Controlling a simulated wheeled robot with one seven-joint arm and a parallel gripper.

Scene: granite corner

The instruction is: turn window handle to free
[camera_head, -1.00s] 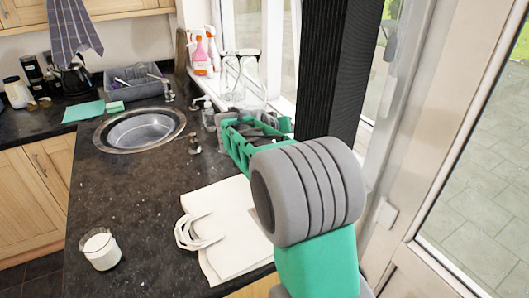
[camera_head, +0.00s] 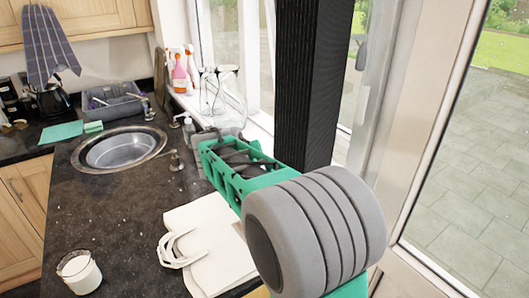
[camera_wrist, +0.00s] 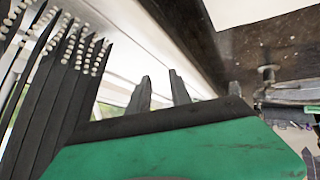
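The window (camera_head: 225,40) with its white frame stands behind the sill, past the sink corner. I cannot make out its handle in either view; my black column and arm cover part of the window side. My gripper (camera_wrist: 160,90) shows two dark fingers standing apart in the wrist view, with nothing between them. A pale sill or frame surface (camera_wrist: 118,50) lies behind the fingers. In the head view my arm reaches toward the sill, and the fingertips are hard to make out beside the glasses.
On the sill stand upturned glasses (camera_head: 228,95) and spray bottles (camera_head: 180,72), close to my gripper. The dark worktop (camera_head: 110,210) holds a round sink (camera_head: 120,150), a white cloth bag (camera_head: 215,250) and a candle jar (camera_head: 78,270). A glazed door (camera_head: 470,150) is at right.

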